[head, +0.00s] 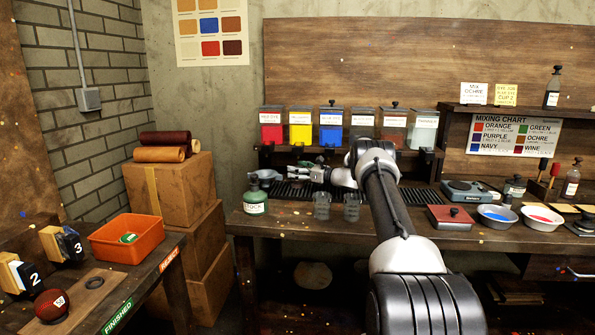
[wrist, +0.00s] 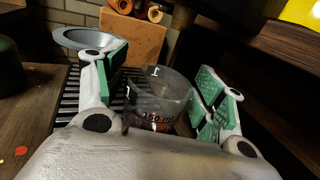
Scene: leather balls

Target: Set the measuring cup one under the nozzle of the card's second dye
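Measuring cup one (wrist: 160,98), a clear cup marked 1 and 150 ml, stands between my green-padded fingers in the wrist view. My gripper (wrist: 161,68) is spread around it, with a gap on the right side; contact on the left is unclear. Something reddish-brown shows low in the cup, perhaps through the glass. In the head view my gripper (head: 300,172) is low in front of the dye row; the cup there is hard to make out. The red dispenser (head: 271,131), yellow dispenser (head: 300,131) and blue dispenser (head: 331,132) have nozzles below. A white card (head: 474,93) reads MIX OCHRE.
Two clear cups stand on the bench, one left (head: 321,206) and one right (head: 351,207). A green bottle (head: 255,197) is left of them. A grey funnel-like bowl (wrist: 84,38) is near my left finger. A yellow card (head: 508,95) and a mixing chart (head: 514,135) are at right.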

